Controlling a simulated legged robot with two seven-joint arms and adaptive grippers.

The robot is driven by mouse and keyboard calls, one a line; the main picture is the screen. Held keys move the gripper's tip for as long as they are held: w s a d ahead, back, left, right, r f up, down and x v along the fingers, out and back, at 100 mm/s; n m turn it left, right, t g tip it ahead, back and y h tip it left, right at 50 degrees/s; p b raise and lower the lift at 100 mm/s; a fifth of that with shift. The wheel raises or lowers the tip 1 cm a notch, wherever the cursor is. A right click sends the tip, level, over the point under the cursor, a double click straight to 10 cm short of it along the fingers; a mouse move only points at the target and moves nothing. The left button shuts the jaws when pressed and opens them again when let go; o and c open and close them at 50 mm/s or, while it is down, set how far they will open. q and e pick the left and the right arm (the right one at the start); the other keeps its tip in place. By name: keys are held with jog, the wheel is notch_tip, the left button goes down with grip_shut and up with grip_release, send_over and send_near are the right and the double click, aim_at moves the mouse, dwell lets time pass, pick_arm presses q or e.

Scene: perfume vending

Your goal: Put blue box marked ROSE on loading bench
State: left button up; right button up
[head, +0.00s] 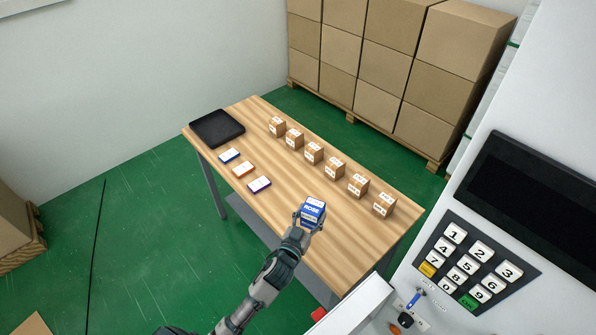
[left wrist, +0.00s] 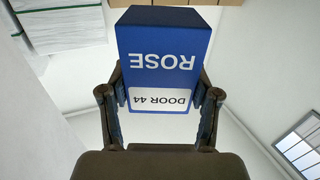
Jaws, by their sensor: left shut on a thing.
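The blue box marked ROSE (head: 312,209) is in my left gripper (head: 307,222), over the near right part of the wooden table in the head view. In the left wrist view the box (left wrist: 165,52) sits between both fingers, its ROSE lettering and a white DOOR 44 label upside down. My left gripper (left wrist: 163,105) is shut on it. I cannot tell whether the box touches the tabletop. The wooden table (head: 290,215) may be the loading bench; no sign on it names it. My right gripper is not in view.
Several small brown cartons (head: 314,153) stand in a row along the table's far side. A black tray (head: 217,128) and blue, orange and purple-blue flat boxes (head: 243,170) lie at the left. A white machine with a keypad (head: 470,265) stands at the right.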

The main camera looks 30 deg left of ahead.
aim_at(301, 221)
pick_arm(q)
jog(key=shift+w+a+f+b, duration=0.35)
jog(key=shift+w+a+f, duration=0.2)
jog(key=shift+w+f, duration=0.15)
jog(key=shift+s+a+f+b, duration=0.3)
jog(key=shift+a+f+b, duration=0.2)
jog(key=shift+a+f, duration=0.25)
jog(key=f, duration=0.2)
jog(key=f+b, duration=0.1)
jog(key=f, duration=0.1)
jog(key=d+f+b, duration=0.1)
jog(key=f, duration=0.2)
jog(key=shift+f, duration=0.1)
jog(key=shift+a+f, duration=0.1)
jog(key=shift+f, duration=0.15)
jog(key=shift+w+a, duration=0.1)
jog(key=shift+a, duration=0.2)
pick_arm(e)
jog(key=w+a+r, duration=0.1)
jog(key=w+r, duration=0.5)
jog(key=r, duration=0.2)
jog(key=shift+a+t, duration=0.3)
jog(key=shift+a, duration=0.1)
pick_arm(q)
jog(key=o, duration=1.2)
jog(key=shift+o, duration=0.2)
jog(key=shift+d, duration=0.15)
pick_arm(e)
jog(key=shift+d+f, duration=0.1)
